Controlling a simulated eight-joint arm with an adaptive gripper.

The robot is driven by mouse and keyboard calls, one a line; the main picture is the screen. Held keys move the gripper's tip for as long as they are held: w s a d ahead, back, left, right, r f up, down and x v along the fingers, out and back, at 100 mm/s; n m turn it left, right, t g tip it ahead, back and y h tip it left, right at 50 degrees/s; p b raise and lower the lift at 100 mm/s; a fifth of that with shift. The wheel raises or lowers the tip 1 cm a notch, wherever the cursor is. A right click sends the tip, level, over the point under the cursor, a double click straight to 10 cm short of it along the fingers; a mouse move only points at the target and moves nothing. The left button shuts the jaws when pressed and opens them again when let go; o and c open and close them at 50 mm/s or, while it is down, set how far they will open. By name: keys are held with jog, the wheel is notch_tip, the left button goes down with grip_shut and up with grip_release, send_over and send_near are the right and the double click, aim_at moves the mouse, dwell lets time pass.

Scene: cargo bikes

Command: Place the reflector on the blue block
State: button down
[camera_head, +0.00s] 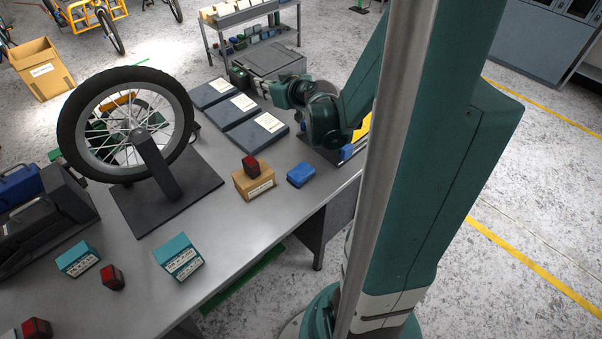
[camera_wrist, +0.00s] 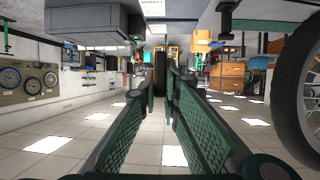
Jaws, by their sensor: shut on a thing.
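The blue block (camera_head: 301,174) lies on the grey bench near its front edge, with nothing on it. A red reflector (camera_head: 251,166) with dark sides sits on a small cardboard box (camera_head: 255,186) just left of the block. Two more red reflectors lie on the bench at lower left, one beside a teal box (camera_head: 112,278) and one near the picture's bottom edge (camera_head: 37,328). My gripper (camera_head: 242,79) is over the back of the bench, away from the blue block. In the wrist view its green fingers (camera_wrist: 160,85) close on a narrow dark thing (camera_wrist: 160,73), which I cannot identify.
A wheel on a stand (camera_head: 125,130) rises at the left of the bench. Dark flat panels with labels (camera_head: 258,133) lie behind the cardboard box. A grey case (camera_head: 275,62) stands near my gripper. Teal boxes (camera_head: 180,257) stand at the front left.

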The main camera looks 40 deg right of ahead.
jog(key=s+f+n+y+b, duration=0.2)
jog(key=s+f, duration=0.3)
jog(key=s, duration=0.4)
jog(key=n+g+y+b, duration=0.1)
jog(key=n+y+b, duration=0.2)
jog(key=y+b, duration=0.1)
send_over(302, 171)
jog(key=shift+s+a+f, duration=0.1)
jog(key=shift+f, duration=0.95)
jog(key=shift+f, duration=0.1)
jog(key=shift+f+b, duration=1)
jog(key=shift+f, duration=1.85)
jog(key=shift+f+b, duration=0.85)
jog(key=shift+f, duration=1.2)
jog(key=shift+f, duration=0.1)
